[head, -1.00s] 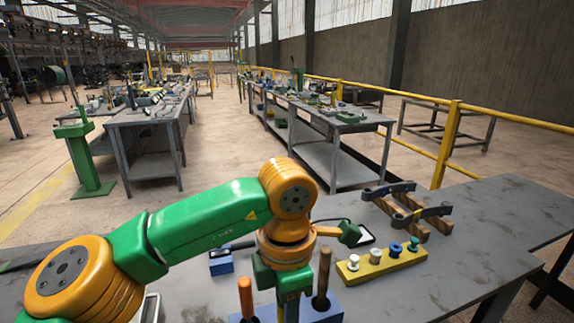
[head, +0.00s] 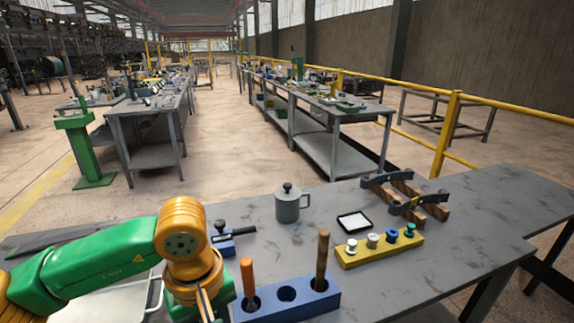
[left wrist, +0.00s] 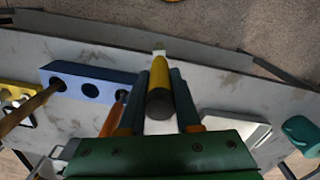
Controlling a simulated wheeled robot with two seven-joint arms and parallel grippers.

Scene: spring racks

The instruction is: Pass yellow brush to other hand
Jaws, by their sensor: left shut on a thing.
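The yellow brush (left wrist: 159,82) is in the left wrist view, its yellow handle with a dark grey end lying between the two fingers of my left gripper (left wrist: 160,108). That gripper is shut on it. In the head view my left gripper (head: 203,303) is at the lower edge, left of the blue holder block (head: 308,304); I cannot make out the brush clearly there. The block's middle hole is empty. An orange handle (head: 248,280) stands in its left hole and a brown wooden handle (head: 322,262) in its right hole. My right gripper is not in view.
A grey lidded mug (head: 288,205) stands behind the block. A yellow rack (head: 380,251) with several spools, a black-framed pad (head: 354,222) and dark clamps (head: 420,209) are to the right. A white tray (head: 115,299) lies at the left. The table's right side is clear.

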